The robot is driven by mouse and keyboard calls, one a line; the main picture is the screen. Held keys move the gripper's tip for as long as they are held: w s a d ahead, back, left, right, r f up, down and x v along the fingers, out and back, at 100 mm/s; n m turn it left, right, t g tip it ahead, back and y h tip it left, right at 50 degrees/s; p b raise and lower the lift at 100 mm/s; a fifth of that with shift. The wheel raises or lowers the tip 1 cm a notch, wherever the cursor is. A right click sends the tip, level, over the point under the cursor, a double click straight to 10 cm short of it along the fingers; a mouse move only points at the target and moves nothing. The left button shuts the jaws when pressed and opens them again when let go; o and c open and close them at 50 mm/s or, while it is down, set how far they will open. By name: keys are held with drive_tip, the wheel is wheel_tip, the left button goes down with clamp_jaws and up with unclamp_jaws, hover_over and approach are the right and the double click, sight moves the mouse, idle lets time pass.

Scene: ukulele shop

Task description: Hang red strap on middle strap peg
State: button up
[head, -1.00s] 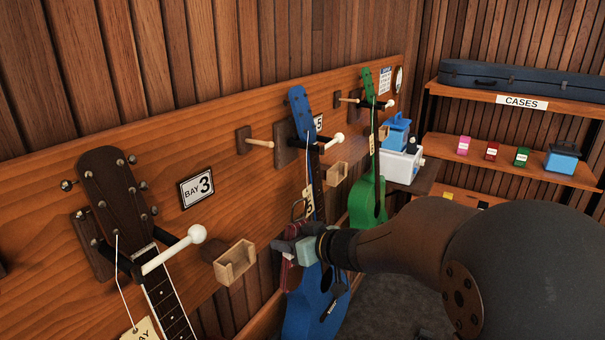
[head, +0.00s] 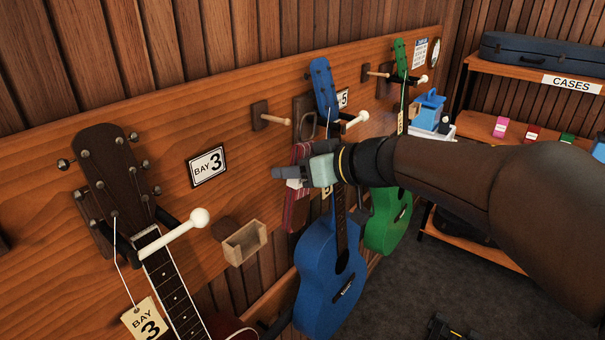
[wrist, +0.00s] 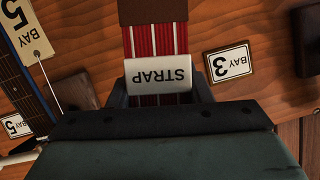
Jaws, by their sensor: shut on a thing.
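The red strap (head: 296,208) has white stripes and hangs from my gripper (head: 292,175) in front of the wall board, left of the blue ukulele. In the wrist view, my gripper (wrist: 160,92) is shut on the strap (wrist: 158,42) at its white STRAP label (wrist: 160,73), with a brown end piece (wrist: 152,11) beyond. A loop (head: 307,123) shows above the strap in the head view. The middle strap peg (head: 274,119) looks to be the bare wooden peg between bays 3 and 5, above and slightly left of my gripper, apart from the strap.
The blue ukulele (head: 330,268) hangs just beyond my gripper, with its white-tipped hanger (head: 355,119) close by. A green ukulele (head: 388,222) hangs farther right, near another wooden peg (head: 376,74). The BAY 3 sign (head: 207,166) and a small wooden box (head: 243,243) are to the left.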

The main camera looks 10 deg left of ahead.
sight(253, 165)
drive_tip(key=shift+w+a+f+b, duration=0.1)
drive_tip(key=shift+w+a+b, duration=0.4)
drive_tip(key=shift+a, duration=0.5)
drive_tip(key=shift+w+a+f+b, duration=0.15)
drive_tip(key=shift+w+a+b, duration=0.3)
drive_tip(key=shift+a, duration=0.55)
drive_tip(key=shift+w+a+f+b, duration=0.1)
drive_tip(key=shift+w+a+b, duration=0.4)
drive_tip(key=shift+a, duration=0.5)
drive_tip(key=shift+a+p, duration=0.2)
drive_tip(key=shift+p, duration=0.2)
drive_tip(key=shift+w+a+f+p, duration=0.2)
drive_tip(key=shift+a+f+p, duration=0.05)
drive_tip(key=shift+a+p, duration=0.1)
drive_tip(key=shift+f+p, duration=0.15)
drive_tip(key=shift+p, duration=0.15)
drive_tip(key=shift+f, duration=0.15)
drive_tip(key=o, duration=1.1)
